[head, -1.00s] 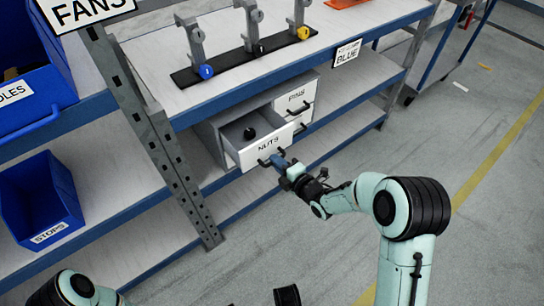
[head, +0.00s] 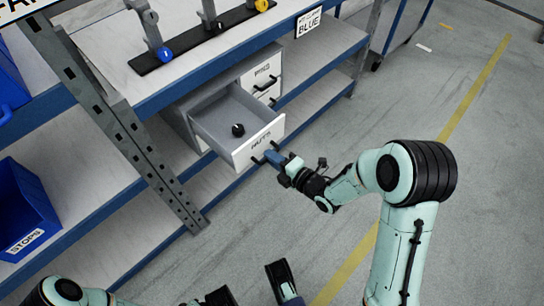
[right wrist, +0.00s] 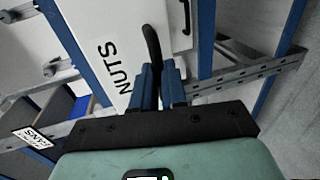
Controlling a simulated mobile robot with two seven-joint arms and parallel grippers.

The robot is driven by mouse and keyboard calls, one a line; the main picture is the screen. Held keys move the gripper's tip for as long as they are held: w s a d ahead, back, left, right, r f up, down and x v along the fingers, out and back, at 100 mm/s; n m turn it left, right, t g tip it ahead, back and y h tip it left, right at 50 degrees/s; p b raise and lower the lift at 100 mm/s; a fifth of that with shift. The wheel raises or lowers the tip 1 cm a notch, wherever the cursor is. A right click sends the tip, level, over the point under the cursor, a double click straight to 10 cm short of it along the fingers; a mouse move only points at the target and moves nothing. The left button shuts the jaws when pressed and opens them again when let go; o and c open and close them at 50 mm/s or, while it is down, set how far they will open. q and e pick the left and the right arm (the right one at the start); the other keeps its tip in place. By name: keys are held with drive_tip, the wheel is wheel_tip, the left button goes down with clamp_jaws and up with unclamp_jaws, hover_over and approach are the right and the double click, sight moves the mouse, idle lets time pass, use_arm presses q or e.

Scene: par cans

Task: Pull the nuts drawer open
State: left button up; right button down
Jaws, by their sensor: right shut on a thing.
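The nuts drawer (head: 213,118) is a white drawer labelled NUTS, pulled well out of its grey cabinet under the bench top. A small black round part (head: 238,130) lies inside it. My right gripper (head: 271,158) is shut on the drawer's dark handle at the front face. In the right wrist view, the blue fingers (right wrist: 158,82) close around the black handle (right wrist: 152,48) beside the NUTS label. My left gripper (head: 252,286) shows only partly at the bottom edge, with its dark fingertips apart and nothing seen between them.
A closed PINS drawer (head: 262,74) sits behind the open one, with another drawer below it. A grey rack post (head: 140,150) stands left of the cabinet. A blue STOPS bin (head: 22,205) is at the left.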

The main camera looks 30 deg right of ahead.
drive_tip(key=c, duration=1.2)
unclamp_jaws()
use_arm(q)
drive_tip(key=d+r+h+p, duration=0.1)
drive_tip(key=d+r+p, duration=0.2)
drive_tip(key=r+p, duration=0.3)
wheel_tip(320, 180, up, 2)
drive_tip(key=shift+d+r+m, duration=0.25)
drive_tip(key=shift+d+m, duration=0.05)
use_arm(e)
drive_tip(key=v, duration=1.3)
drive_tip(key=shift+s+d+r, duration=0.1)
drive_tip(key=shift+s, duration=0.05)
